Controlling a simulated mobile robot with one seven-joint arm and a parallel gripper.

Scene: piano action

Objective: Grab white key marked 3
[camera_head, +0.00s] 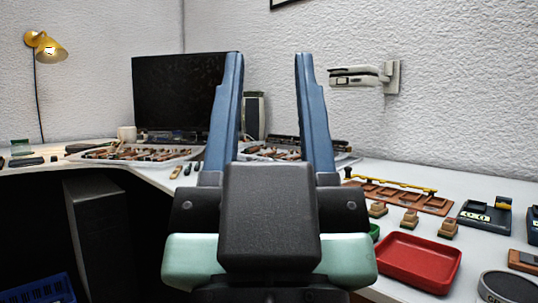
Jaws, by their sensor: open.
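My gripper (269,57) is raised in the middle of the view, its two blue fingers apart and nothing between them. Its dark body covers part of the desk behind. I cannot make out a white key marked 3. A shallow white tray (196,153) at the back left holds several small wooden parts. More wooden parts lie behind the fingers, partly hidden. My gripper is nearer to the camera than these parts and apart from them.
A red tray (418,262), small wooden blocks (408,219) and a brown rack with a yellow rail (400,193) are at right. A monitor (185,92) is at back left. A white wall bracket (392,78) juts out.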

